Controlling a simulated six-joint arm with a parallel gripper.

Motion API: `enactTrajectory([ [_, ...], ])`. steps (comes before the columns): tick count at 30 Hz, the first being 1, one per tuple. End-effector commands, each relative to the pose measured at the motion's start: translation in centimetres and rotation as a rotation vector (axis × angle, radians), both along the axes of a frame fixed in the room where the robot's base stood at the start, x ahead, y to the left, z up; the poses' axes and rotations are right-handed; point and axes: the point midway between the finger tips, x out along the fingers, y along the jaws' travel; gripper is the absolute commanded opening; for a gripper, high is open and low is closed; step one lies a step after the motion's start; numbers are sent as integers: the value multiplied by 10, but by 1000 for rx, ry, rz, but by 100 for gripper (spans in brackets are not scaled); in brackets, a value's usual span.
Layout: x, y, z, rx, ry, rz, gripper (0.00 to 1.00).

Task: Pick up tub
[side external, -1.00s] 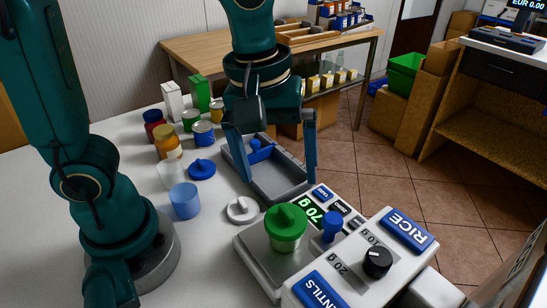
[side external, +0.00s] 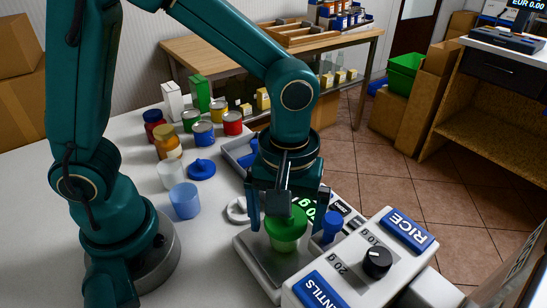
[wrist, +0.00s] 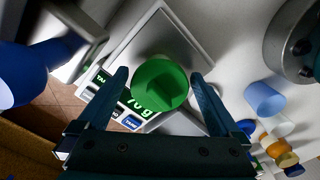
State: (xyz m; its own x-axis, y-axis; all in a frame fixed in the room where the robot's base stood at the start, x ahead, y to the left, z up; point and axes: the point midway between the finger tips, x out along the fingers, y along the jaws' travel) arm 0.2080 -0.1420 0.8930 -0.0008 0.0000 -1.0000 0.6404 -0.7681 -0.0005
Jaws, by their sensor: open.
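My gripper (side external: 285,218) is open, pointing down over the tub, with one finger on each side of the lid. In the wrist view a gap shows between each fingertip and the lid. The scale's green display (wrist: 139,107) reads 70 g. The lower part of the tub is hidden in the wrist view.
A blue knobbed piece (side external: 332,226) stands close right of the tub. The dispenser box with RICE and LENTILS labels (side external: 362,262) is in front. A white lid (side external: 238,210), blue cup (side external: 185,200) and several jars stand left. A grey tray (side external: 236,152) lies behind.

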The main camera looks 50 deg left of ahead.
Motion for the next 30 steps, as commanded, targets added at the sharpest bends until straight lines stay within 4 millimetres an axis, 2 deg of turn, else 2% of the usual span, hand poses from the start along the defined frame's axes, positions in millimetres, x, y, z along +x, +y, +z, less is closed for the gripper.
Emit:
enactTrajectory([
  [2,0,0,0,0,0,0,100],
  [3,0,0,0,0,0,0,92],
  [5,0,0,0,0,0,0,69],
  [6,0,0,0,0,0,0,54],
  [9,0,0,0,-1,-1,0,22],
  [20,1,0,6,-2,-4,0,21],
  [25,1,-1,22,-3,-6,0,21],
  [29,2,-1,42,-4,-9,0,21],
  [30,2,7,47,-2,-7,6,21],
])
